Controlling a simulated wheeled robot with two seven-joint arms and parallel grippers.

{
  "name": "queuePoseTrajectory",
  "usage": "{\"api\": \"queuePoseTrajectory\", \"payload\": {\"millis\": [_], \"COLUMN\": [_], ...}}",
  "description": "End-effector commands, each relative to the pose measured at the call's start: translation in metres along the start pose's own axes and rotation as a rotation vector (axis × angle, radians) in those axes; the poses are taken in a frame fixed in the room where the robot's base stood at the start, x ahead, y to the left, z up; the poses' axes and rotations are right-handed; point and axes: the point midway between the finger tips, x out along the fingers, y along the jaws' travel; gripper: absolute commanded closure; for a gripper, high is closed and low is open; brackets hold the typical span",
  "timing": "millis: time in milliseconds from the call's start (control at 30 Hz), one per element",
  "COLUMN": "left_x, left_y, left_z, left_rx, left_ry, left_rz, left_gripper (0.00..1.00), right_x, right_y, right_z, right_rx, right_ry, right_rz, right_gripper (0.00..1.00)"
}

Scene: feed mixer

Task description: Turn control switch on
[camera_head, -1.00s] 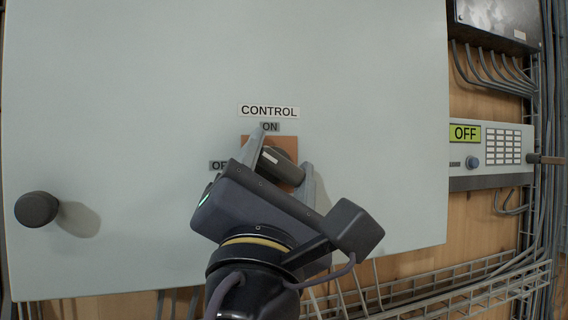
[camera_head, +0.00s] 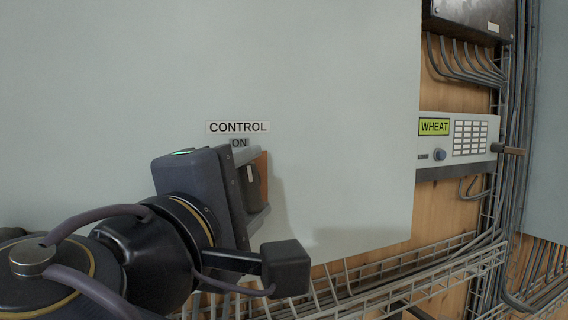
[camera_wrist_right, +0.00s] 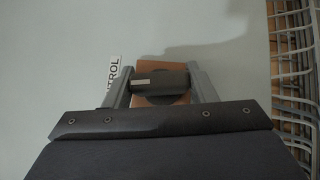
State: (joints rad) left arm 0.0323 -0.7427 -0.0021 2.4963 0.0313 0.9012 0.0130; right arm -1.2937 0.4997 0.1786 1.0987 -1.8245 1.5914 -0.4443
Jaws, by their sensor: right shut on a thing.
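The control switch (camera_head: 251,186) is a dark knob with a light mark on an orange-brown plate (camera_head: 263,165), below the CONTROL label (camera_head: 238,127) and the ON label (camera_head: 239,143). My right gripper (camera_head: 258,182) is shut on the knob, with one finger above it and one below. In the right wrist view the knob (camera_wrist_right: 160,82) lies crosswise between the fingers of the gripper (camera_wrist_right: 162,85), and its light mark shows at its left end. The OFF label beside the switch is hidden behind my gripper. My left gripper is not in view.
The large grey panel (camera_head: 340,120) fills the middle. To its right, a unit (camera_head: 465,145) has a lit display reading WHEAT (camera_head: 434,127). Wire trays (camera_head: 420,275) and cables run below and to the right.

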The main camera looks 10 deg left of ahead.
Motion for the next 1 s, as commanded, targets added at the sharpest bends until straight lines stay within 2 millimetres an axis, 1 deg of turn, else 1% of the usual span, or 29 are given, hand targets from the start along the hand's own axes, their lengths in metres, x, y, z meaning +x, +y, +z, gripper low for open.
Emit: {"api": "queuePoseTrajectory", "payload": {"millis": [33,300,900,933,1000], "left_x": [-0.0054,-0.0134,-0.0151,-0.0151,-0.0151], "left_y": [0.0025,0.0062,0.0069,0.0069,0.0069], "left_z": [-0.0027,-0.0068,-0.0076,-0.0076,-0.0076], "left_rx": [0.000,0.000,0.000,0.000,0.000], "left_ry": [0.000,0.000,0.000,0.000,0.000], "left_rz": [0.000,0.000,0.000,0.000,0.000], "left_gripper": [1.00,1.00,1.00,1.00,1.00], "right_x": [0.0000,0.0003,0.0001,0.0001,0.0001], "right_y": [0.0030,0.0009,-0.0013,-0.0012,-0.0011], "right_z": [-0.0003,0.0000,-0.0003,-0.0002,-0.0002], "right_rx": [0.018,0.097,0.124,0.124,0.124], "right_ry": [0.001,0.000,0.000,0.000,0.000], "right_rz": [-0.021,-0.100,-0.127,-0.127,-0.126], "right_gripper": [0.72,0.72,0.72,0.45,0.36]}}
